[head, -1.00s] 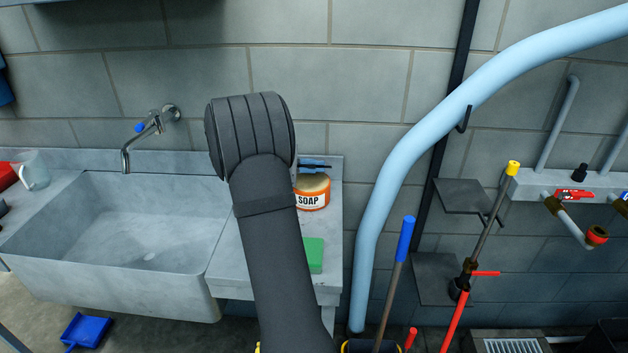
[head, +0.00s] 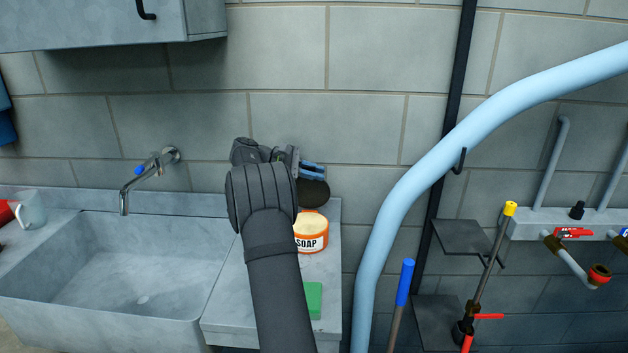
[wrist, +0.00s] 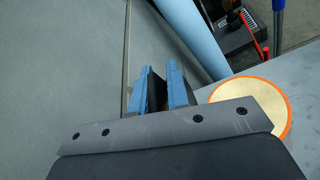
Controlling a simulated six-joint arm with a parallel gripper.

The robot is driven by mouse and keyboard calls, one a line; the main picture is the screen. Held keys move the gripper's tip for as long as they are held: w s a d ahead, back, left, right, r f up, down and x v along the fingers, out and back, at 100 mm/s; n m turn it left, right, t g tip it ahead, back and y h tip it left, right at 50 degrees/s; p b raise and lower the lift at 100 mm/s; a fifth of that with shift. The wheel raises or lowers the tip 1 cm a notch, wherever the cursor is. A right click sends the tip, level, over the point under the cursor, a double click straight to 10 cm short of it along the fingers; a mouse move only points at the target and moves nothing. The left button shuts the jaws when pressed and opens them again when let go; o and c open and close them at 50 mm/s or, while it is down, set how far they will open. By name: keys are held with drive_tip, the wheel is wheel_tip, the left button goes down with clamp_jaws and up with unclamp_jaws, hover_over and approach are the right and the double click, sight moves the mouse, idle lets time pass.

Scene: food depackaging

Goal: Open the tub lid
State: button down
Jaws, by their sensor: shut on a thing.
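The soap tub (head: 311,236) stands upright on the counter, white with an orange band and rim, with its pale cream contents showing. It also shows in the wrist view (wrist: 255,105), to the right of the fingers. A dark round lid (head: 314,194) is off the tub and hangs tilted just above and behind it. My gripper (head: 312,169), with blue fingers, is shut on this lid near its upper edge. The fingers (wrist: 160,72) also show in the wrist view, with dark surfaces between them. My own arm hides part of the counter left of the tub.
A green block (head: 314,300) lies on the counter in front of the tub. A grey sink (head: 100,300) with a tap (head: 150,172) is to the left. A thick light-blue pipe (head: 383,220) rises on the right. The wall is close behind the gripper.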

drive_tip(key=shift+w, duration=0.8)
drive_tip(key=shift+f, duration=0.15)
drive_tip(key=c, duration=1.6)
unclamp_jaws()
drive_tip(key=shift+o, duration=0.2)
drive_tip(key=v, duration=1.7)
drive_tip(key=shift+r, duration=0.35)
drive_tip(key=shift+s+a, duration=0.1)
drive_tip(key=shift+s, duration=0.05)
drive_tip(key=x, duration=1.7)
drive_tip(key=shift+f, duration=0.2)
